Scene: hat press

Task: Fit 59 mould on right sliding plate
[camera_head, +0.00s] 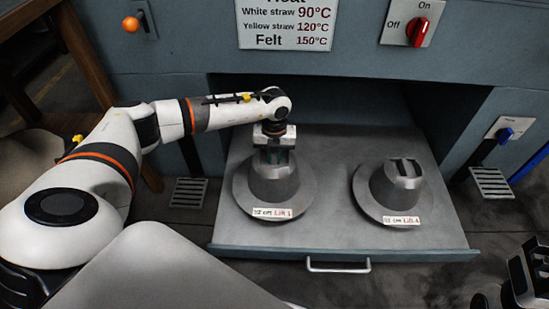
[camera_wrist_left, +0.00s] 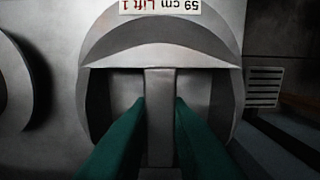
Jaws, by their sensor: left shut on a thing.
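The 59 mould (camera_head: 272,186) is a grey metal hat form with a wide brim, upright on the left half of the sliding plate (camera_head: 335,232). Its label reads "59 cm Lift 1" in the left wrist view, where the mould's top (camera_wrist_left: 160,45) fills the middle. My left gripper (camera_head: 275,156) is above it, its green fingers shut on the bar across the mould's top. A second, smaller-looking mould (camera_head: 398,183) stands on the right half of the plate, its label hard to read. Part of my right gripper (camera_head: 524,275) shows at the lower right, apart from both moulds.
The plate is pulled out of the press opening and has a front handle (camera_head: 338,265). A narrow gap separates the moulds. Floor vents lie at both sides.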

